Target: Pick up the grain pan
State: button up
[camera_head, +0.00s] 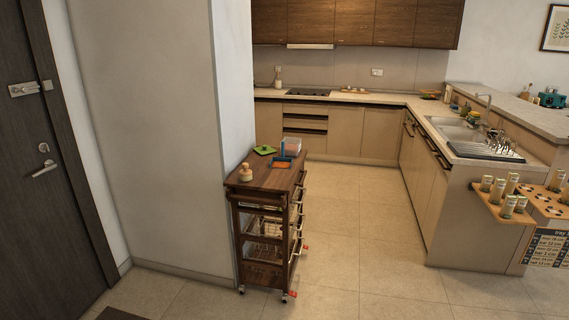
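I cannot pick out the grain pan with certainty. A small orange-brown item with a blue upright part (282,161) sits on top of the dark wooden trolley (265,179); it is too small to tell what it is. A reddish-brown dish-like item (430,95) sits on the far right corner of the counter. My gripper is not in view.
The trolley stands against the wall end, bearing a green item (265,150), a clear box (291,147) and a wooden bottle-like item (245,172). The counter (390,98) turns toward the sink (455,130). A cup rack (505,208) juts out at right. The middle floor is clear.

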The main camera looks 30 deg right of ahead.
aim_at(282, 162)
jog(key=u, duration=0.6)
jog(key=i, duration=1.9)
jog(key=z, duration=0.55)
